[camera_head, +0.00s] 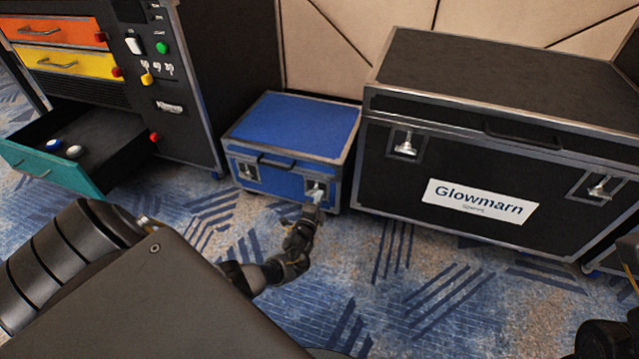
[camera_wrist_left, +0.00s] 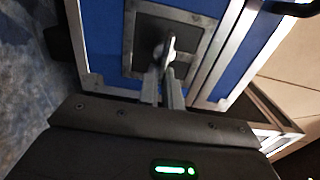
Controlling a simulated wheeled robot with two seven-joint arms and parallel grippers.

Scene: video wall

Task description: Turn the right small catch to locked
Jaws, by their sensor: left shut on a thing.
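The small blue case (camera_head: 297,127) stands on the carpet between the rack and the big black case. Its right small catch (camera_head: 317,188) is on the front face at the right, and my left gripper (camera_head: 314,201) reaches it from below. In the left wrist view the catch (camera_wrist_left: 169,47) is a silver wing in a dark recessed plate, and the fingers of my left gripper (camera_wrist_left: 164,80) are shut on it. The fingers hide part of the catch. The left small catch (camera_head: 247,171) shows free on the same face. My right gripper is not clearly in view.
The black Glowmarn case (camera_head: 495,150) with two larger catches stands close on the right. The rack's teal drawer (camera_head: 50,170) is pulled out at the left with two round items inside. Patterned carpet (camera_head: 420,290) in front is clear.

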